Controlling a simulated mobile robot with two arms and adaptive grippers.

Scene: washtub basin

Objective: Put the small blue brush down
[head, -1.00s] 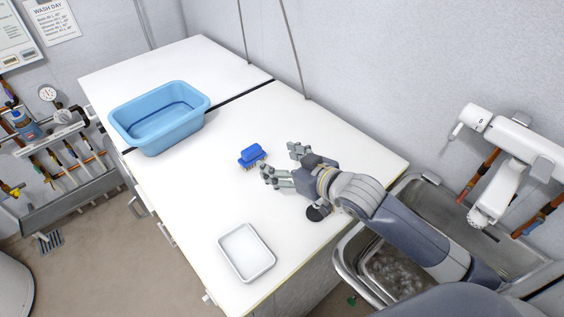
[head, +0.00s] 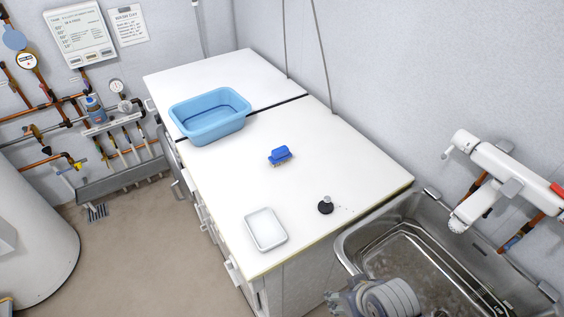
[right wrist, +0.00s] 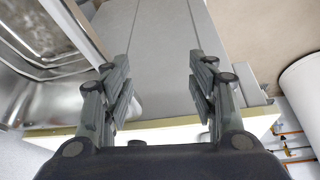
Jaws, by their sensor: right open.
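The small blue brush (head: 280,155) lies on the white counter (head: 225,175), bristles down, with nothing touching it. My right gripper (right wrist: 160,80) is open and empty in the right wrist view, its fingers spread apart near the counter's front edge and the sink side. In the head view, only part of my right wrist shows at the bottom, over the sink's front edge, well away from the brush. My left gripper is not in view.
A blue tub (head: 210,118) stands on the counter behind the brush. A white tray (head: 266,229) and a black stopper (head: 326,207) lie nearer the front. A steel sink (head: 420,250) with a wall tap (head: 490,170) is at the right. The counter around the brush is clear.

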